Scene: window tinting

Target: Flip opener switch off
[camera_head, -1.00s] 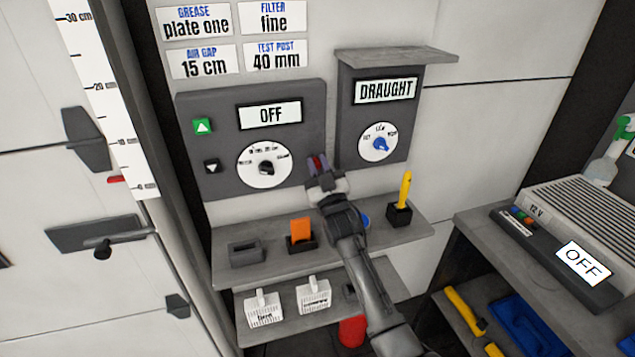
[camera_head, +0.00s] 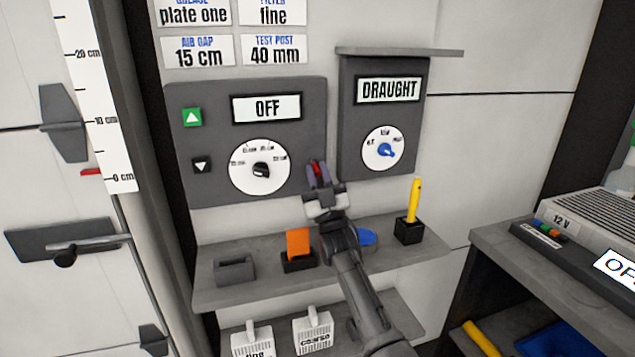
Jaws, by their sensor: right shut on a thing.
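A dark grey panel (camera_head: 308,103) on the wall has a display (camera_head: 266,108) reading OFF, a white dial (camera_head: 259,166) with a black knob, a green up-arrow button (camera_head: 192,117) and a black down-arrow button (camera_head: 202,166). My right gripper (camera_head: 317,174) is at the panel's lower right edge, shut on a small red piece (camera_head: 316,168) that looks like a switch lever. The fingers hide most of it, so its position cannot be read. My left gripper is out of view.
A DRAUGHT panel (camera_head: 350,130) with a blue-knobbed dial is just right of my gripper. Below, a shelf (camera_head: 212,294) holds a grey holder (camera_head: 235,269), an orange block (camera_head: 298,243) and a yellow tool (camera_head: 414,200) in a black stand. A 12 V unit (camera_head: 575,205) stands at right.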

